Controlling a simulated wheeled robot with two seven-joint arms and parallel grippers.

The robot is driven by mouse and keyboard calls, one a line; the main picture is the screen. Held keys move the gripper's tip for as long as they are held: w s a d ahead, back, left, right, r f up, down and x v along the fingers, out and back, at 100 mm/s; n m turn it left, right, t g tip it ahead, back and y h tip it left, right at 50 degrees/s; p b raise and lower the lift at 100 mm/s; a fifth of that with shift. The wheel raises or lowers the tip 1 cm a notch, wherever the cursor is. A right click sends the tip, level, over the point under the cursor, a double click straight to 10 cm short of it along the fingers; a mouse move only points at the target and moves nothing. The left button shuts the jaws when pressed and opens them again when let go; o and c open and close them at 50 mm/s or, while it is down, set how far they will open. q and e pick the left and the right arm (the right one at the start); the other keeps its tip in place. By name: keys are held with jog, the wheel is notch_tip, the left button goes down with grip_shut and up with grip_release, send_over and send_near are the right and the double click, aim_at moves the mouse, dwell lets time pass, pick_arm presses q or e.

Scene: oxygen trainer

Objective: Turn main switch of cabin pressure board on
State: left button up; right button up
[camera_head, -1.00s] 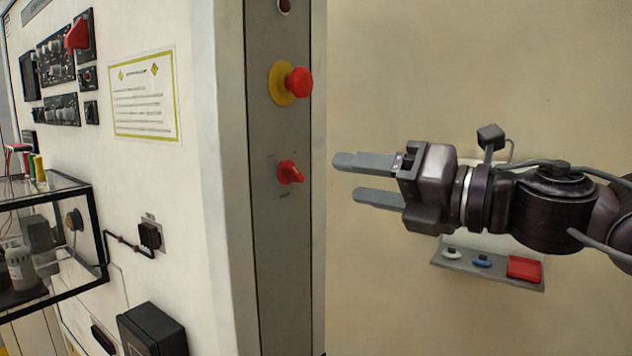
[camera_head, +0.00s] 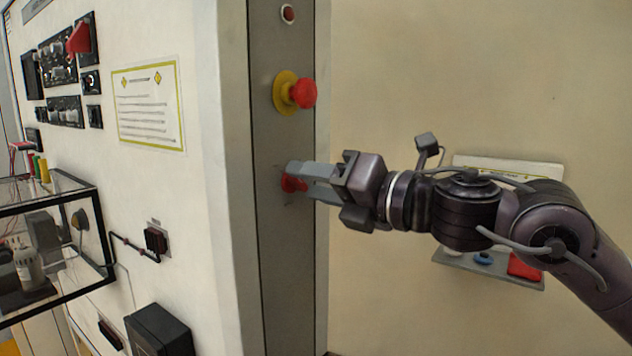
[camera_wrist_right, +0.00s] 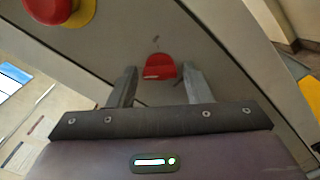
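The red rotary main switch (camera_head: 292,184) sits on the narrow grey panel (camera_head: 283,270), below the red emergency button. My right gripper (camera_head: 300,178) is at the switch, its fingers reaching in from the right and partly covering it. In the right wrist view the red switch (camera_wrist_right: 160,68) lies ahead, between the tips of my two parted fingers (camera_wrist_right: 158,84). The right finger is close beside it, and a gap shows at the left finger. Whether either finger touches it I cannot tell. My left gripper is not in view.
A red mushroom button on a yellow base (camera_head: 302,94) sticks out just above the switch. A white cabinet wall (camera_head: 195,230) with instruments is at the left. A small shelf (camera_head: 490,270) with a red item is on the beige wall behind my right arm.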

jog(key=c, duration=0.7)
jog(key=shift+o, duration=0.2)
jog(key=shift+m, duration=0.3)
jog(key=m, duration=0.3)
jog(key=shift+m, duration=0.4)
jog(key=m+p, duration=0.1)
jog(key=m, duration=0.2)
jog(key=shift+m, duration=0.3)
jog(key=m+p, duration=0.3)
jog(key=m, duration=0.2)
jog(key=shift+f, duration=0.1)
jog(key=shift+f+m+p, duration=0.15)
jog(key=shift+m+p, duration=1.3)
jog(key=shift+m, duration=0.95)
